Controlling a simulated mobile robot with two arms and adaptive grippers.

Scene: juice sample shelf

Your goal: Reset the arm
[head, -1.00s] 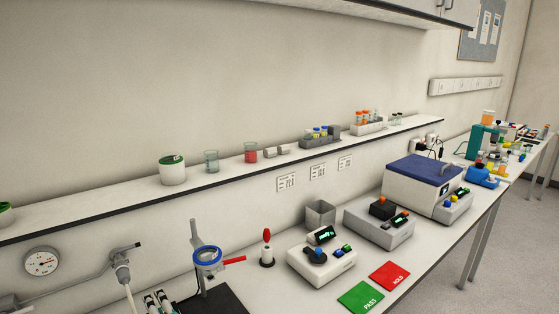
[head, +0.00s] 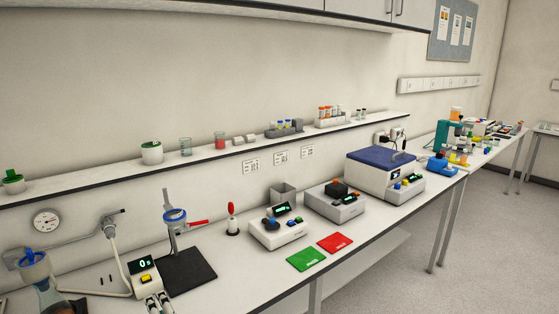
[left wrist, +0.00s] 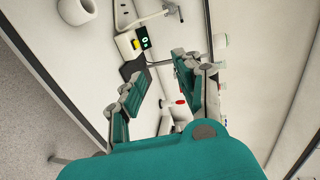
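My left gripper (left wrist: 165,95) shows in the left wrist view. Its two fingers stand wide apart with nothing between them, so it is open and empty. Past the fingers lie the white bench and, farther off, a small red item. A timer with a yellow button (left wrist: 137,43) is beyond the left finger. The right gripper is not seen in either view.
The wall shelf (head: 100,173) holds a green-lidded jar (head: 152,154), beakers and tube racks. Below, the bench carries a ring stand (head: 172,215), a black mat (head: 187,272), instruments, a green card (head: 306,259) and a red card (head: 335,243). Open floor lies at right.

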